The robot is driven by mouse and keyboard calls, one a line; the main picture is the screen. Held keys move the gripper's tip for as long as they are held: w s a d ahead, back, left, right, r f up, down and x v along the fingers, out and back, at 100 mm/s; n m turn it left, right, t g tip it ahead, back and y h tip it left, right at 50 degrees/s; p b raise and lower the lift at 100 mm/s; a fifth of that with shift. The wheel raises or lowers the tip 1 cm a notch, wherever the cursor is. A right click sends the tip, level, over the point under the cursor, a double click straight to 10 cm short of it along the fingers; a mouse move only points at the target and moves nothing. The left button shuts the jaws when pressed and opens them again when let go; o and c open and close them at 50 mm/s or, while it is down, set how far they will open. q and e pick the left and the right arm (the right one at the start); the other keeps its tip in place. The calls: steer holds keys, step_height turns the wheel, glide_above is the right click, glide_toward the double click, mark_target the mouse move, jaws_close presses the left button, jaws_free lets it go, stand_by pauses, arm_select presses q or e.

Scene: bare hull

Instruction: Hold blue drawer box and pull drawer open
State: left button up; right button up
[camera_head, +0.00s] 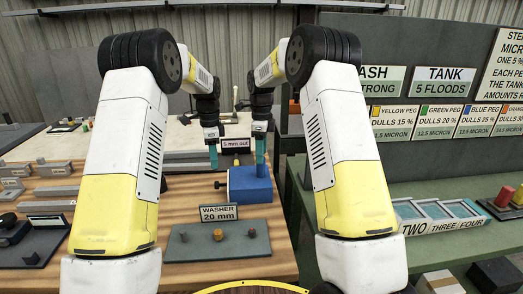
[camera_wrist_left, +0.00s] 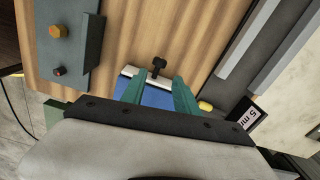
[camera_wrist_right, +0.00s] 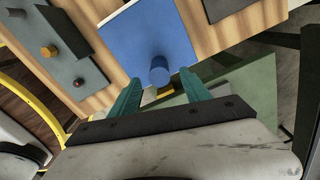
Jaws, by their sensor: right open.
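The blue drawer box (camera_head: 255,186) stands on the wooden bench, with a pale drawer front and a black knob (camera_head: 219,185) on its left side. A round blue post (camera_wrist_right: 159,72) rises from its top. My right gripper (camera_wrist_right: 156,85) is open above the box; the post shows between and just beyond its teal fingertips. No grip on it is visible. My left gripper (camera_wrist_left: 160,76) is open and empty, pointing down near the drawer front. The black knob (camera_wrist_left: 158,66) shows just beyond its fingertips, apart from them. The inside of the drawer is hidden.
A grey plate (camera_head: 219,243) with several small pegs and a "WASHER 20 mm" sign (camera_head: 218,213) lies in front of the box. A "5 min out" sign (camera_head: 236,143) stands behind. Grey bars (camera_head: 55,190) lie at left. A green bench (camera_head: 440,180) stands at right.

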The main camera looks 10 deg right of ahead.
mark_target(261, 168)
step_height(261, 168, down, 7)
steer(key=shift+f, duration=0.1)
stand_by(0.3)
jaws_close()
stand_by(1.3)
